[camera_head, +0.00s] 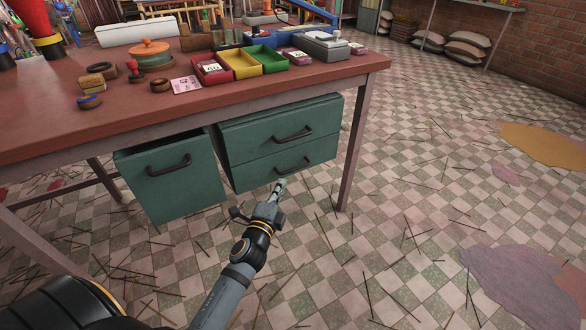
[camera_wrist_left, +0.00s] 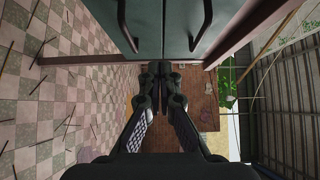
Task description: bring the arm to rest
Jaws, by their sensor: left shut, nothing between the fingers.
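My left gripper (camera_head: 279,186) is shut and empty in the head view. It is below and in front of the green drawer unit (camera_head: 232,141) under the table, close to its lower drawer. In the left wrist view its two fingers (camera_wrist_left: 158,70) are together, with the green drawer fronts (camera_wrist_left: 165,25) and their dark handles just above them. I cannot tell whether the fingertips touch the drawer. The right gripper is not in view.
The red-brown table (camera_head: 130,112) holds small trays (camera_head: 270,62), a lidded pot (camera_head: 150,52) and several small items. A separate green drawer (camera_head: 178,190) stands out at the left. The tiled floor (camera_head: 400,200), strewn with thin sticks, is open to the right.

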